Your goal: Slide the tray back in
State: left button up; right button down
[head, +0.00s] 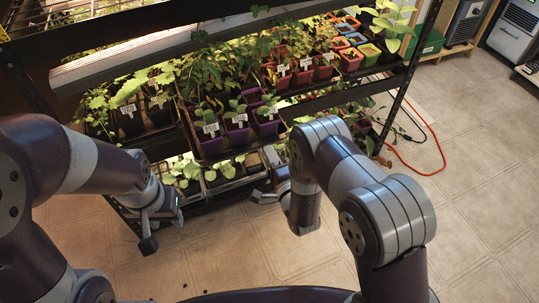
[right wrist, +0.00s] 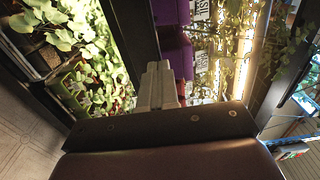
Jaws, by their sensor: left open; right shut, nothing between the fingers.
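The seedling tray (head: 238,149) is dark and holds purple pots with white labels. It sits on the middle shelf of the rack, and its near end juts out past the front rail. My left gripper (head: 163,228) is open and empty, low in front of the rack, to the left of the tray. My right gripper (head: 266,195) is shut and empty, below and near the tray's front. In the right wrist view its closed fingers (right wrist: 158,85) point toward purple pots (right wrist: 174,48); I cannot tell whether they touch the tray.
The black rack (head: 345,93) has more pots on its middle shelf and leafy seedlings (head: 205,172) on the lower shelf. An orange cable (head: 440,150) lies on the tiled floor to the right. The floor (head: 480,210) at the right is mostly clear.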

aim_at(249, 114)
jog(key=shift+w+a, duration=0.15)
jog(key=shift+w, duration=0.3)
jog(key=shift+w, duration=0.1)
jog(key=b+x, duration=0.2)
jog(key=x, duration=0.4)
jog(key=b+x, duration=0.3)
jog(key=x, duration=0.3)
jog(key=shift+w+a+f+b, duration=0.15)
jog(key=shift+w+f+b, duration=0.1)
jog(key=shift+w+b, duration=0.1)
jog(key=x, duration=0.4)
jog(key=shift+w+a+r, duration=0.1)
jog(key=shift+w+r, duration=0.1)
jog(key=shift+w, duration=0.05)
jog(key=shift+r, duration=0.1)
